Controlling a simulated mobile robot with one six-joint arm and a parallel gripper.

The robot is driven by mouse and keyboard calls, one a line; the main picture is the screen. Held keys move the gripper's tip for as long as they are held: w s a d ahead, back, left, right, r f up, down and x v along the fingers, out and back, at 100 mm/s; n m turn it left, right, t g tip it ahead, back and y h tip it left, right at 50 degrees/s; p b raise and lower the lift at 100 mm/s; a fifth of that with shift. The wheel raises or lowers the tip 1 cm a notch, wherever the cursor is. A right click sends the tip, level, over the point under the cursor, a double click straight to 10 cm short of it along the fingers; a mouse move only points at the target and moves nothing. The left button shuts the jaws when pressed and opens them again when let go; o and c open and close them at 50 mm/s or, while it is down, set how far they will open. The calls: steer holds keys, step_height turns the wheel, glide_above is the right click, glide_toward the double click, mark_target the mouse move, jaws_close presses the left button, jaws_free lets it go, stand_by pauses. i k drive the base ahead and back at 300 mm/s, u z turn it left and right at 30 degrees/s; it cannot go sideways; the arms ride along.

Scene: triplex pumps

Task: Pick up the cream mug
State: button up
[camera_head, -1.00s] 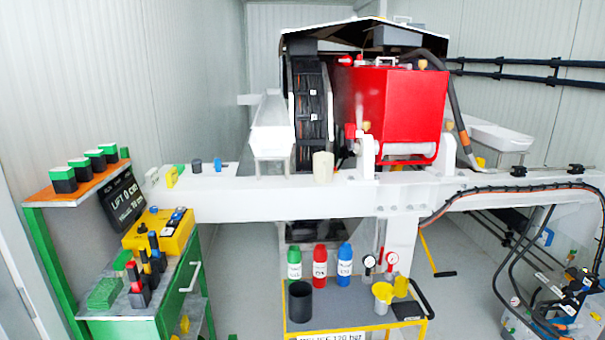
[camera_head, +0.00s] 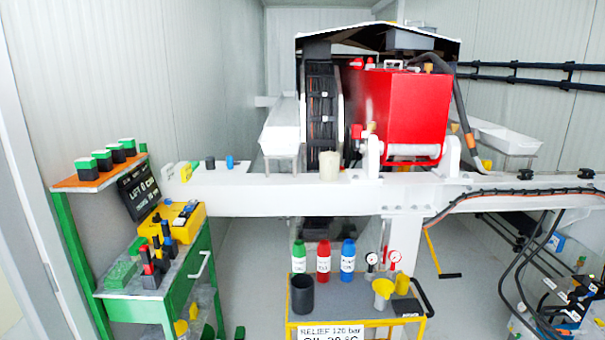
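A cream, cylinder-shaped mug (camera_head: 329,166) stands upright on the white beam (camera_head: 270,197), near its middle and left of the red machine. No handle can be made out at this size. My gripper and arm are not in view.
A yellow-framed cart (camera_head: 352,296) stands in front of the beam with green, red and blue bottles, a dark cup (camera_head: 302,294) and a yellow funnel. A green workbench (camera_head: 180,275) is at left. Small dark and blue items stand on the beam left of the mug. A red machine (camera_head: 400,112) rises behind.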

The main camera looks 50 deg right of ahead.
mark_target(329, 161)
steer(key=u, duration=0.45)
steer(key=k, duration=1.35)
steer(key=z, duration=0.55)
steer(key=i, duration=1.35)
steer(key=u, duration=0.05)
